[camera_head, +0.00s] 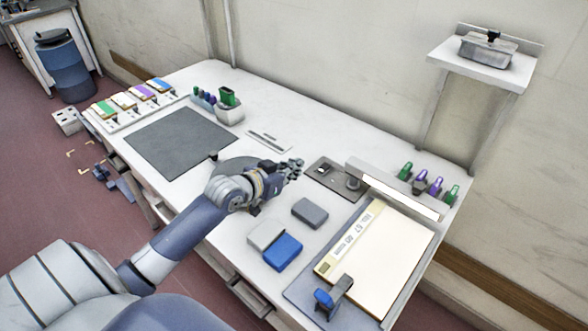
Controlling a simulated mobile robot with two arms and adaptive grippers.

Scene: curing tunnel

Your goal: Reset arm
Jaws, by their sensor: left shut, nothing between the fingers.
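My left arm comes in from the lower left and reaches over the middle of the white table (305,105). My left gripper (296,168) is shut and empty, a little above the tabletop, between the dark grey mat and the grey plate. The gripper and wrist hide part of a round grey thing on the table behind them. My right gripper does not show.
Near the gripper are a grey block (310,213), a blue block (283,252) and a grey plate (334,180). A dark mat (180,142) lies at left. A wall shelf (478,70) stands back right.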

